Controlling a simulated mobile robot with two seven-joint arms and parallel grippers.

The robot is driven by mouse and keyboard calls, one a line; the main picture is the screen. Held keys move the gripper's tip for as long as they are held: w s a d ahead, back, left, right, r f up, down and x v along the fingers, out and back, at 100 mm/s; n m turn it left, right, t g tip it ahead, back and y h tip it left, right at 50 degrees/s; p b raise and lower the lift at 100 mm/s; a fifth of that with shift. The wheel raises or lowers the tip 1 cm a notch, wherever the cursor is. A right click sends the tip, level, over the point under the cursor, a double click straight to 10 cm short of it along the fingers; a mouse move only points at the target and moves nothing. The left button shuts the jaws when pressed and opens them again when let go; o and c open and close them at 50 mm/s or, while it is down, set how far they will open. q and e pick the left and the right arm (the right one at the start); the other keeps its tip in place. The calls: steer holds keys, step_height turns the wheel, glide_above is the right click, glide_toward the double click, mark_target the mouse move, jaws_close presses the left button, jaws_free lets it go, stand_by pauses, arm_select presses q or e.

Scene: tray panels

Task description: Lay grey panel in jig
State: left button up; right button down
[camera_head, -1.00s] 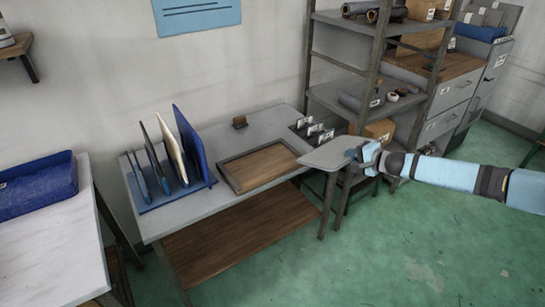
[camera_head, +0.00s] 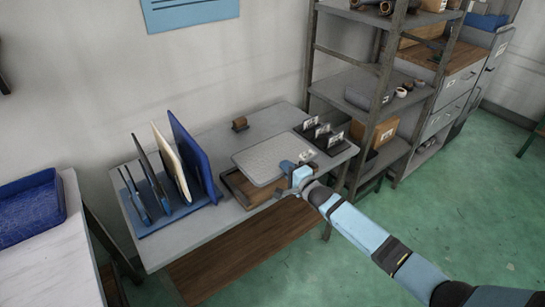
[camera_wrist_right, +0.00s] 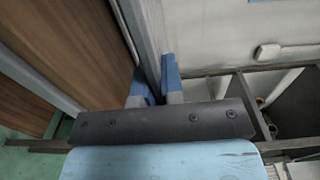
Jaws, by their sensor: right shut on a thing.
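The grey panel (camera_head: 265,157) is a flat, light grey sheet held roughly level over the jig (camera_head: 235,189), a shallow wooden-floored tray with a dark rim on the grey table. The panel hides much of the jig and lies shifted toward its back right. My right gripper (camera_head: 291,170) is shut on the panel's right front edge. In the right wrist view the panel (camera_wrist_right: 147,40) shows edge-on between the blue fingertips (camera_wrist_right: 155,85). The exact gap between panel and jig cannot be told. My left gripper is not in view.
A blue rack (camera_head: 172,218) with several upright panels stands left of the jig. A small brown block (camera_head: 240,123) sits behind the jig, and a dark holder with labelled cards (camera_head: 322,136) at the right. A metal shelf (camera_head: 372,75) rises beyond the table's right end.

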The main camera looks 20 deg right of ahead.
mark_target(283, 187)
steer(key=shift+w+a, duration=0.25)
steer(key=shift+w, duration=0.05)
steer(key=shift+w+a+f, duration=0.1)
steer(key=shift+w, duration=0.05)
steer(key=shift+f+b, duration=0.45)
steer(key=shift+b, duration=0.2)
steer(key=shift+s+f+b, duration=0.2)
steer(key=shift+f+b, duration=0.1)
step_height(283, 187, down, 2)
steer(key=shift+f+b, duration=0.1)
steer(key=shift+b, duration=0.95)
steer(key=shift+f+b, duration=0.95)
steer(key=shift+b, duration=0.05)
steer(key=shift+w+f+b, duration=0.1)
steer(key=shift+f+b, duration=0.3)
steer(key=shift+f, duration=0.6)
arm_select(q)
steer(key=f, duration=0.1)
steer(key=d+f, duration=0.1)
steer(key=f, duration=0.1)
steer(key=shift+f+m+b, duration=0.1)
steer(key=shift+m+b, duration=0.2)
steer(key=shift+b, duration=0.1)
arm_select(e)
steer(key=shift+f, duration=0.2)
